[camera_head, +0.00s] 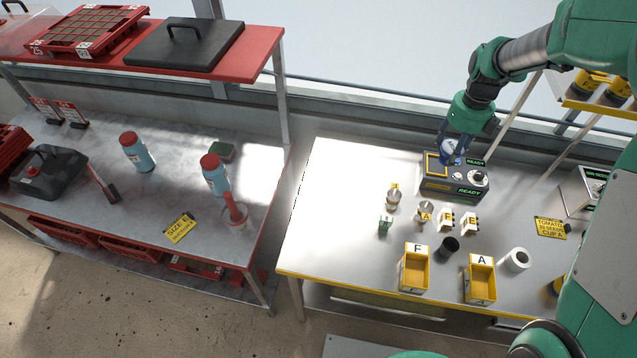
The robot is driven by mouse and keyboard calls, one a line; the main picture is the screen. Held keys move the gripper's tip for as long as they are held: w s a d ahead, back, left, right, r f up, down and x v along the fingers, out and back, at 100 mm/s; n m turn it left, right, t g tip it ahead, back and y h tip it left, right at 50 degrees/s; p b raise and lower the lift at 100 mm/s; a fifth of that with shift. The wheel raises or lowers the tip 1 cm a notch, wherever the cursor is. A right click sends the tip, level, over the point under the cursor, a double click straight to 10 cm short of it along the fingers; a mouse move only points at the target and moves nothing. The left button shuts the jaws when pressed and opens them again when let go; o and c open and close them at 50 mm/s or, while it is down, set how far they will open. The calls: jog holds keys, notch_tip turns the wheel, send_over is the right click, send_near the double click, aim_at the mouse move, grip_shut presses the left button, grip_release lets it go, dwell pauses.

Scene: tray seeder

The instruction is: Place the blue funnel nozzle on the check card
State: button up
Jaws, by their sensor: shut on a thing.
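My gripper (456,148) is above the back of the right-hand bench, over a dark blue box with green READY displays (455,178). It is shut on a small blue and whitish piece, which looks like the blue funnel nozzle (449,154). The fingers partly hide the piece, and I cannot tell whether it touches the box. A yellow card (551,228) reading TOMATO, SEEDS and CUP A lies at the right of this bench. Another yellow card (180,228) reading SIZE E lies on the left bench. I cannot tell which is the check card.
Small metal cups (394,200), labelled pieces (470,224) and a black cup (448,247) stand in front of the box. Yellow bins F (414,270) and A (480,281) stand at the front edge. A white roll (515,260) lies nearby. The right bench's left part is clear.

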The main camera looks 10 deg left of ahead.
jog(key=s+a+n, duration=0.4)
jog(key=a, duration=1.5)
jog(key=s+a+n, duration=0.3)
jog(key=a+n, duration=0.2)
jog(key=a, duration=1.5)
jog(key=s+a+n, duration=0.8)
jog(key=s+a, duration=2.1)
notch_tip(320, 180, down, 22)
jog(key=shift+w+d+r+b, duration=0.2)
jog(key=shift+d+b, duration=0.05)
jog(key=shift+b, duration=0.1)
jog(key=shift+a, duration=0.1)
jog(key=b, duration=0.3)
send_over(178, 237)
jog(key=shift+f, duration=0.8)
jog(key=shift+w+a, duration=0.25)
jog(key=shift+a, duration=0.4)
